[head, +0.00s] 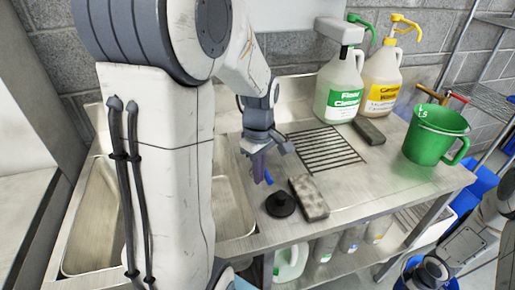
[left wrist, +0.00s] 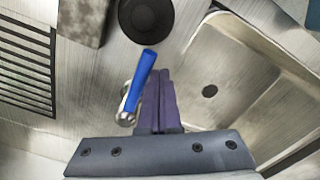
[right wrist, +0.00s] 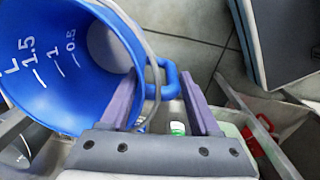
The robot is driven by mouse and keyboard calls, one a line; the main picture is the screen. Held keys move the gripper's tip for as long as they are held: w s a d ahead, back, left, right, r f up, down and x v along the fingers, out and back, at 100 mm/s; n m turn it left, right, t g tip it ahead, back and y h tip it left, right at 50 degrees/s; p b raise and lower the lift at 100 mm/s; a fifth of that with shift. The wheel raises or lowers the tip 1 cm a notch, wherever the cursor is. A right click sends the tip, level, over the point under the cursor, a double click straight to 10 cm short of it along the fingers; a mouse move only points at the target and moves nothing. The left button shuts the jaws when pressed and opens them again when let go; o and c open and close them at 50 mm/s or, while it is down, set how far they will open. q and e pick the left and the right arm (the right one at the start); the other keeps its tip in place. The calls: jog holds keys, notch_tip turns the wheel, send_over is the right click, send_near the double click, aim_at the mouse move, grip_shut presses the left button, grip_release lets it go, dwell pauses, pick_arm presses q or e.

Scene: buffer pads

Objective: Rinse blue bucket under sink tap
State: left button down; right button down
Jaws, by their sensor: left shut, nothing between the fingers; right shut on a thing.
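The blue bucket (right wrist: 65,75), marked with white volume lines, fills the left of the right wrist view, its open mouth showing. My right gripper (right wrist: 165,95) is shut on its side handle (right wrist: 170,80). In the head view the bucket (head: 410,264) is low at the right edge, mostly hidden by my right gripper and arm. My left gripper (head: 262,172) is shut and empty over the sink's rim. Its purple fingers (left wrist: 158,85) are beside the blue tap lever (left wrist: 143,75); contact is unclear. The right sink basin (left wrist: 240,60) looks empty. My left arm hides much of the sink.
On the counter are a black round stopper (head: 280,204), a grey sponge (head: 309,198), a drain grate (head: 325,150), a dark block (head: 369,131), a green jug (head: 437,135) and two pump bottles (head: 340,85). Bottles stand on the shelf below. A wire rack (head: 480,95) is at right.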

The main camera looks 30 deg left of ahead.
pick_arm(q)
jog(key=shift+w+d+p, duration=0.35)
jog(key=shift+w+d, duration=0.35)
jog(key=shift+d, duration=0.1)
pick_arm(e)
jog(key=shift+r, duration=0.35)
pick_arm(q)
jog(key=shift+w+d+p, duration=0.35)
jog(key=shift+w+d, duration=0.2)
jog(key=shift+w, duration=0.35)
pick_arm(e)
jog(key=shift+r, duration=0.4)
